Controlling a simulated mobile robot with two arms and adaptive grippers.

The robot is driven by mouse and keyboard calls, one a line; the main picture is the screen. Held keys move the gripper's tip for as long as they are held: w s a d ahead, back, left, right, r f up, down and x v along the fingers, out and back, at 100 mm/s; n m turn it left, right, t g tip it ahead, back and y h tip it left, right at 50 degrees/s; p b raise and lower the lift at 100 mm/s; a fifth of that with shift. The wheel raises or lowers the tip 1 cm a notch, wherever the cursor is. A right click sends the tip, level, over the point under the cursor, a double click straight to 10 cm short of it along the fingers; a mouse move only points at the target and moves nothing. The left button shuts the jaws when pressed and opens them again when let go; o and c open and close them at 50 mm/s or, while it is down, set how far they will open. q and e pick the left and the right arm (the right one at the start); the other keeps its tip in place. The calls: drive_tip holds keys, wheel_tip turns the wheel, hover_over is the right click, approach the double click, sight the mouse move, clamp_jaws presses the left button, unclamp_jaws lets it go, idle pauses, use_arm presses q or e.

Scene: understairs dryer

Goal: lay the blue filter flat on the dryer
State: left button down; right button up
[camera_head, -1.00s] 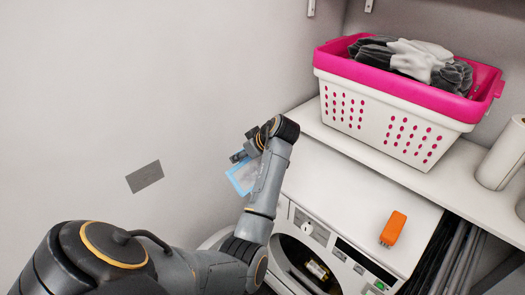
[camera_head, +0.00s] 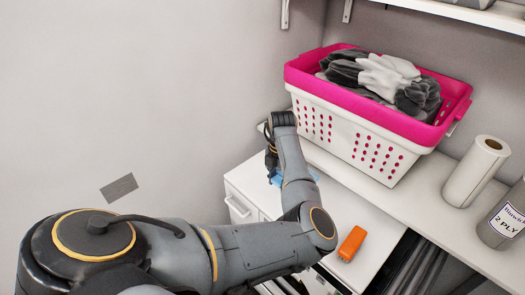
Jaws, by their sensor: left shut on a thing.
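My left gripper (camera_head: 271,160) is mostly hidden behind my own arm, over the far left part of the dryer top. It is shut on the blue filter (camera_head: 277,178). Only small light-blue parts of the filter show, on either side of my forearm. I cannot tell whether it touches the surface or how far it is tilted. The white dryer (camera_head: 336,205) has a bare top on the right of my arm; its front is largely covered by my arm. My right gripper is not in view.
An orange object (camera_head: 351,244) lies near the dryer top's right front. A pink-rimmed white basket (camera_head: 345,135) with dark and white cloths stands on the ledge behind. A paper roll (camera_head: 476,172) and a labelled grey canister (camera_head: 503,216) stand at right. The wall is at left.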

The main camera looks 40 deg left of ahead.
sight(278, 201)
use_arm(q)
drive_tip(key=shift+d+r, duration=0.1)
drive_tip(key=shift+d, duration=0.1)
idle(0.3)
drive_tip(key=shift+r+p, duration=0.25)
drive_tip(key=shift+p, duration=0.35)
drive_tip(key=shift+f+b, duration=1.9)
drive_tip(key=shift+f, duration=1.6)
drive_tip(key=c, duration=0.8)
unclamp_jaws()
